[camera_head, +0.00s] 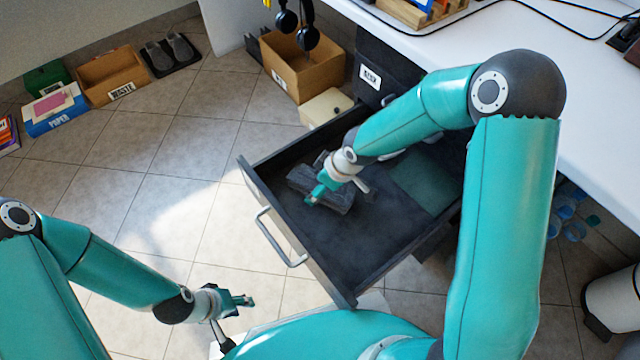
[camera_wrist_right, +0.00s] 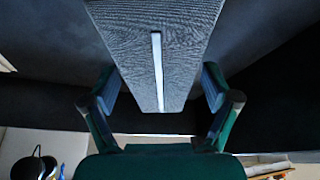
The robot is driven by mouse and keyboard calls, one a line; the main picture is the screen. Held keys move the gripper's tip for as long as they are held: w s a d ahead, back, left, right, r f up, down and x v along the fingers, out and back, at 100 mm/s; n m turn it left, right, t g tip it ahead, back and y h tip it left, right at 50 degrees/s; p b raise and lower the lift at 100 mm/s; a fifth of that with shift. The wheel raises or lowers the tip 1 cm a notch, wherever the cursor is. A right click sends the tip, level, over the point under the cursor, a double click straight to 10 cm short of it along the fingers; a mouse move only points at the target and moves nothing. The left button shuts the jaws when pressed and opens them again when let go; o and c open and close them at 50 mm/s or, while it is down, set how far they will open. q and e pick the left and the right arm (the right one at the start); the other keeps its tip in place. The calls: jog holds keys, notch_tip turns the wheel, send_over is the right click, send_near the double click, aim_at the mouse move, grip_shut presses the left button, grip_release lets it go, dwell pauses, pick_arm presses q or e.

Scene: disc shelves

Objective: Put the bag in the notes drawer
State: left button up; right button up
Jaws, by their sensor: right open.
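A dark grey bag (camera_head: 335,199) lies in the open dark drawer (camera_head: 330,250), toward its left side. My right gripper (camera_head: 341,192) is over the bag inside the drawer and partly hides it. In the right wrist view the bag (camera_wrist_right: 135,60), with a pale strip along it, lies between the spread fingers of my right gripper (camera_wrist_right: 160,105), with gaps showing beside it near the fingertips. My left gripper (camera_head: 236,312) is at the lower left, away from the drawer, with its fingers apart and nothing between them.
A teal flat item (camera_head: 425,182) lies in the drawer's right side. The drawer handle (camera_head: 280,238) faces the open floor. A white desk (camera_head: 590,110) is at the right. Cardboard boxes (camera_head: 305,68) stand behind.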

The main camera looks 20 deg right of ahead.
jog(key=p+v, duration=0.7)
jog(key=v, duration=0.5)
jog(key=shift+a+r, duration=0.1)
jog(key=shift+r, duration=0.05)
